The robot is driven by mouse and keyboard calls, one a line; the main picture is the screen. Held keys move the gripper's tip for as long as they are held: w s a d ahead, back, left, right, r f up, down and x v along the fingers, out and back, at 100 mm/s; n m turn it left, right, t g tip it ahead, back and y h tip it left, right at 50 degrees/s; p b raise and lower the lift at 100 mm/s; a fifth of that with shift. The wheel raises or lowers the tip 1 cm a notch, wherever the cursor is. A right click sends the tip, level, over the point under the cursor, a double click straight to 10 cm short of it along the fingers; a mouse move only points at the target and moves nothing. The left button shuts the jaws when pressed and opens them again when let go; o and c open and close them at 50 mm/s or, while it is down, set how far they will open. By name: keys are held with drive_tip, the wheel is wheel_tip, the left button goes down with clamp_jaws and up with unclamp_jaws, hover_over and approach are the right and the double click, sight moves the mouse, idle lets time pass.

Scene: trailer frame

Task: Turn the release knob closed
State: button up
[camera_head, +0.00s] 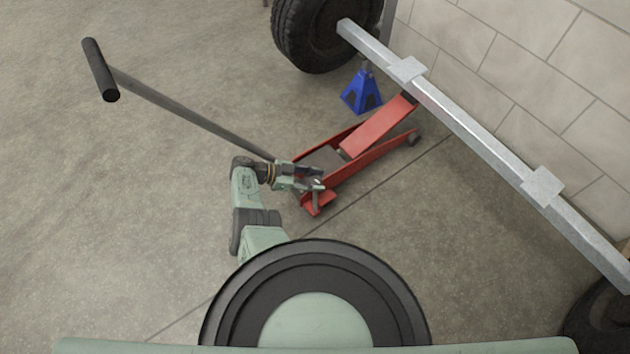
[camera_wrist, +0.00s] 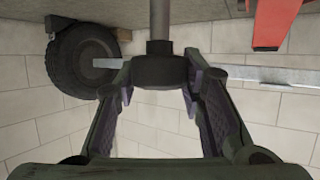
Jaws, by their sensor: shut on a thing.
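The release knob (camera_wrist: 160,70) is a dark cap on the end of a grey rod, at the top middle of the wrist view. My gripper (camera_wrist: 160,78) has its two fingers on either side of the knob and is shut on it. In the head view my gripper (camera_head: 318,179) is at the near end of the red floor jack (camera_head: 375,130), low by its frame. The knob is too small there to tell its turn. The jack's long grey handle (camera_head: 190,115) slants up to the left, ending in a black crossbar grip (camera_head: 100,70).
A silver trailer beam (camera_head: 470,140) runs diagonally above the jack's far end. A blue jack stand (camera_head: 361,92) and a black tire (camera_head: 318,32) are behind it. A block wall (camera_head: 540,60) closes the right side. The floor to the left is clear apart from the handle.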

drive_tip(key=shift+s+f, duration=0.1)
drive_tip(key=o, duration=1.1)
